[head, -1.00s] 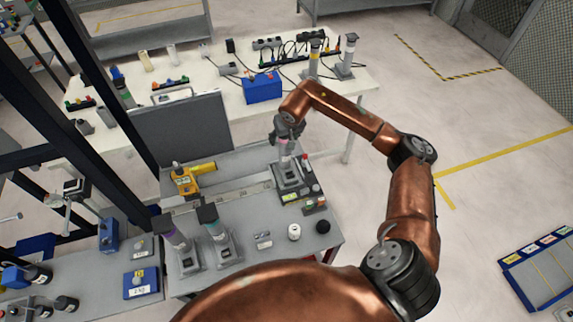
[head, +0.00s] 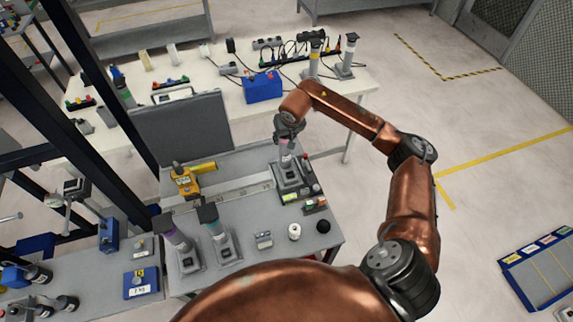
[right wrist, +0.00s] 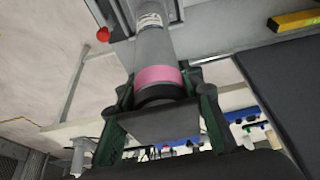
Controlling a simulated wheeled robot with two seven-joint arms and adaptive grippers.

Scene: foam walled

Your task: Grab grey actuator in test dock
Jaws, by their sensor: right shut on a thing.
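The grey actuator (head: 286,160) with a pink band stands upright in the test dock (head: 293,180) on the right part of the grey bench. My right gripper (head: 287,136) is over it from above, shut on its upper end. In the right wrist view the grey actuator (right wrist: 154,48) runs between the two fingers, its pink band close to the palm. The fingers hide part of its end. In that view, part of the dock shows near a red button. My left gripper is not in view.
Two similar actuators, one with a purple band (head: 179,242) and one with a teal band (head: 215,234), stand on the bench's front left. A yellow tool (head: 187,181) lies behind them. A dark upright panel (head: 182,131) rises at the bench's back. A white table (head: 215,105) with cables stands behind.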

